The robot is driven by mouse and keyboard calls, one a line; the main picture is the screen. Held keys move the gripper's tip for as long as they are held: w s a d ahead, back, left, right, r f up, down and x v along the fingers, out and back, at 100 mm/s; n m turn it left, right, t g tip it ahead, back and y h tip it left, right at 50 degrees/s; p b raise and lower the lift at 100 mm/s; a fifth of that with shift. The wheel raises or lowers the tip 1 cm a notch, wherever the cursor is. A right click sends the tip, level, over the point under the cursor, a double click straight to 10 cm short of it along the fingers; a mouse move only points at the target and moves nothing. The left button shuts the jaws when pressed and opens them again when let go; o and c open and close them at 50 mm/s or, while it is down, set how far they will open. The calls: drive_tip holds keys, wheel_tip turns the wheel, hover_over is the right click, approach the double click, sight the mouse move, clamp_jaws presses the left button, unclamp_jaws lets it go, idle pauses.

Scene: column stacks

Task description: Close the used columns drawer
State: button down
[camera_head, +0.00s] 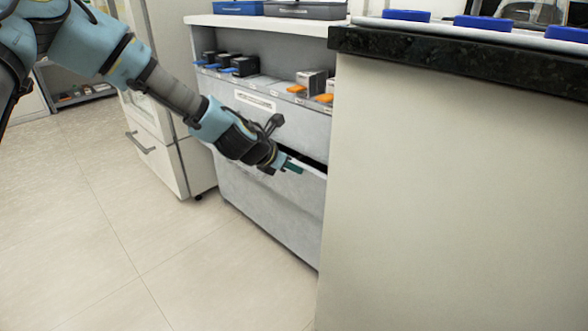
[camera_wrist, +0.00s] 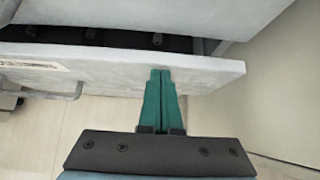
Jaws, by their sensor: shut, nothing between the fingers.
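A grey drawer (camera_head: 257,196) in the bench unit stands slightly open, with a dark gap along its top edge. In the wrist view its pale front panel (camera_wrist: 112,62) crosses the picture, with a label at the left too small to read and a handle below it. The dark interior shows behind the panel. My gripper (camera_head: 296,165) is at the right part of this drawer front. Its green fingers (camera_wrist: 160,73) are pressed together and empty, with tips at the panel's top edge. I cannot tell whether they touch it. My arm hides part of the drawer front.
A dark-topped counter (camera_head: 450,180) stands close on the right and hides the drawer's right end. A white cabinet (camera_head: 160,150) with a handle stands on the left. Several small boxes (camera_head: 310,82) sit on the shelf above. The tiled floor in front is clear.

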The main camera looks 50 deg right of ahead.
drive_tip(key=shift+s+d+r+p, duration=0.15)
drive_tip(key=shift+d+p, duration=0.6)
drive_tip(key=shift+d, duration=1.7)
